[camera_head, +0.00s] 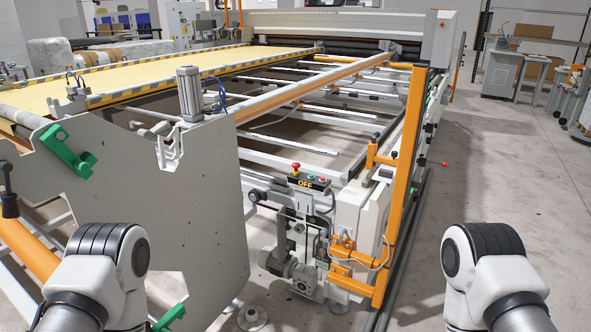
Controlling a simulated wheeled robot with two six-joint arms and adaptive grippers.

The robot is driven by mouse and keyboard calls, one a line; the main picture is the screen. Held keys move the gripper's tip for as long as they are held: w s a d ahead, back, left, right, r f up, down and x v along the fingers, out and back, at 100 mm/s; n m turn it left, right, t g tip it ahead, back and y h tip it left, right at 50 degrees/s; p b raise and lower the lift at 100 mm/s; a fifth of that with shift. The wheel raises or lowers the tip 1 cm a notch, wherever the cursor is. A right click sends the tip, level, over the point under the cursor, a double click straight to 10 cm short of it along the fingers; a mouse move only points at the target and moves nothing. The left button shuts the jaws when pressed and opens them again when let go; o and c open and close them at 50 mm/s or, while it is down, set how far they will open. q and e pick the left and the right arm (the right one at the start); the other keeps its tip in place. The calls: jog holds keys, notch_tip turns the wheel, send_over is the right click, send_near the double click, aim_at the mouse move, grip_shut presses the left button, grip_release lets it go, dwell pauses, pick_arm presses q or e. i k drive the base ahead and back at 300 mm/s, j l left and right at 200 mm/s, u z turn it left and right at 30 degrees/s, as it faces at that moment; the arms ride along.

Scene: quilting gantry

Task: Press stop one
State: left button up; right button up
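A small control box (318,187) stands on the machine's near end, near the middle of the view. It has a panel marked OFF in yellow letters. A red mushroom-shaped stop button (296,167) rises from its left end. Smaller red and green buttons show on its top; they are too small to tell apart well. Nothing touches the box or the stop button. My two arms show only as white and grey links at the lower left and lower right corners. Neither gripper shows, so their state is hidden.
A large grey side plate (190,215) with green handles fills the left foreground. An orange upright frame (407,150) stands right of the box. A red knob (445,164) sticks out farther right. Motor parts (295,268) hang below the box.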

aim_at(297, 165)
jog(key=i+j, duration=0.15)
jog(key=i, duration=0.9)
jog(key=j+u, duration=0.05)
